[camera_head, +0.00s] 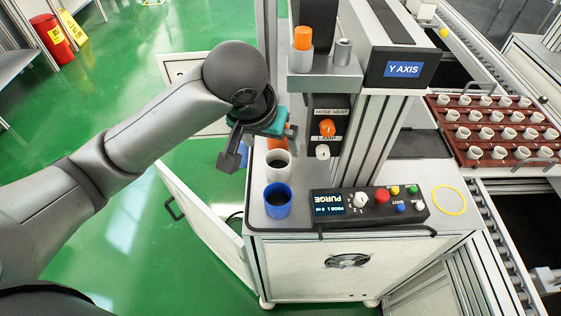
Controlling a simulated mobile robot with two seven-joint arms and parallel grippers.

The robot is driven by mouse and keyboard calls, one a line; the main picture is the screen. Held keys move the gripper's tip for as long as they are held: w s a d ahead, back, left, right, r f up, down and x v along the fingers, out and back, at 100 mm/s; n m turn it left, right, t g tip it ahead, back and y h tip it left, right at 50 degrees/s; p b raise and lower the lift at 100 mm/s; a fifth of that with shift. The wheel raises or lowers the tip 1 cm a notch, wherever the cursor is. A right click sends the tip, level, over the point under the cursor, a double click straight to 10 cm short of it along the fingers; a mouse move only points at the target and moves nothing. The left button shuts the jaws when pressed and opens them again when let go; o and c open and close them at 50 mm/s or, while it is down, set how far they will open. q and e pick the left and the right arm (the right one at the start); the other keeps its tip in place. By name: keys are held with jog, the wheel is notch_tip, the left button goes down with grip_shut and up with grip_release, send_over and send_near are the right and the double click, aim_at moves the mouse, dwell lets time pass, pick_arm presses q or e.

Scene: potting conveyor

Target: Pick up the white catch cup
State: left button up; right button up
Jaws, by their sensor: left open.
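The white catch cup (278,172) stands upright on the cabinet top, behind a blue cup (277,207), and has dark contents. My left gripper (259,146) is open at the rear left of the white cup. One dark finger hangs to the left of the cabinet top. The other finger is partly hidden by the wrist and teal part. I cannot tell whether any part of the gripper touches the cup. An orange item (276,143) shows just behind the white cup, partly covered. My right gripper is not in view.
A control panel (370,204) with buttons sits right of the blue cup. The Y AXIS machine column (378,140) and lamp knobs stand close on the right. A brown tray (546,150) with small white cups is at far right. The cabinet door (203,215) hangs open at left.

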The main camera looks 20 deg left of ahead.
pick_arm(q)
jog(key=b, duration=0.2)
send_near(278, 165)
jog(key=shift+s+d+f, duration=0.15)
jog(key=shift+s+d, duration=0.2)
jog(key=shift+d, duration=0.3)
jog(key=shift+w+f, duration=0.2)
jog(key=shift+f, duration=0.2)
jog(key=b+x, duration=0.1)
jog(key=x, duration=0.1)
jog(key=b+x, duration=0.1)
jog(key=x, duration=0.1)
jog(key=shift+s+a+f, duration=0.15)
jog(key=shift+a+f, duration=0.05)
jog(key=shift+f, duration=0.35)
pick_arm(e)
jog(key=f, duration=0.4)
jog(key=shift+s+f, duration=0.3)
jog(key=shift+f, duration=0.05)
pick_arm(q)
jog(key=c, duration=1.3)
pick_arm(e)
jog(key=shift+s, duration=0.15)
pick_arm(q)
jog(key=shift+r, duration=0.1)
